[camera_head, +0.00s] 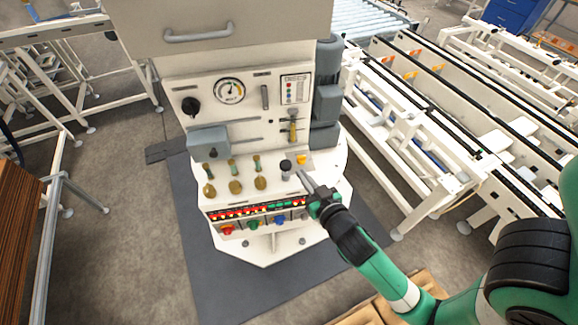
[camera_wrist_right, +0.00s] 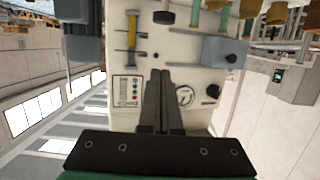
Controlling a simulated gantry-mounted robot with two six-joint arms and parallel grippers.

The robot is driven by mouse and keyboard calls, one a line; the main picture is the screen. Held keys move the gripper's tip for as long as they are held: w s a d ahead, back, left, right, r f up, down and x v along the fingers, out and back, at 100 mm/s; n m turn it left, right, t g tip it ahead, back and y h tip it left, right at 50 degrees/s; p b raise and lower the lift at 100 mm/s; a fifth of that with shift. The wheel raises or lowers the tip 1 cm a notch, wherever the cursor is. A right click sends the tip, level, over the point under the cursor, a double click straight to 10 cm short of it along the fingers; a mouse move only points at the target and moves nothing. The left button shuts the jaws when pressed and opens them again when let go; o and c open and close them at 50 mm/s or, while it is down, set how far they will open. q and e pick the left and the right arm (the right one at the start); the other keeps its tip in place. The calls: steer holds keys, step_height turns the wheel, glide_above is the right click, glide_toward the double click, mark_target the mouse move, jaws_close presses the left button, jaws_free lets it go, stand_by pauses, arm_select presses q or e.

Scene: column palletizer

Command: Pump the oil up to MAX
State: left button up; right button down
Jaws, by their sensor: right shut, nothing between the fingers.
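A white machine column (camera_head: 180,95) stands at the centre of the head view. A narrow yellow upright tube (camera_head: 293,130), which looks like an oil level glass, is on its right front; it also shows in the wrist view (camera_wrist_right: 132,32). I cannot read a MAX mark. A black-topped knob (camera_head: 286,165), possibly the pump plunger, stands on the sloped ledge below it; a dark round knob also shows in the wrist view (camera_wrist_right: 163,17). My right gripper (camera_head: 301,174) is shut and empty, its fingertips just right of this knob, apparently apart from it. My left gripper is out of view.
A yellow button (camera_head: 302,159) sits close behind my right fingertips. Several brass, green-topped fittings (camera_head: 235,186) stand left on the ledge. A round dial (camera_head: 229,91) and a grey box (camera_head: 208,139) are on the panel. White conveyors (camera_head: 400,140) run along the right.

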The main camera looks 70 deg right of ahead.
glide_above(286, 168)
steer(key=s, duration=0.1)
step_height(286, 168, down, 2)
step_height(286, 168, down, 4)
steer(key=shift+s+a+f+b, duration=0.1)
steer(key=shift+f+b, duration=0.05)
steer(key=shift+b, duration=0.6)
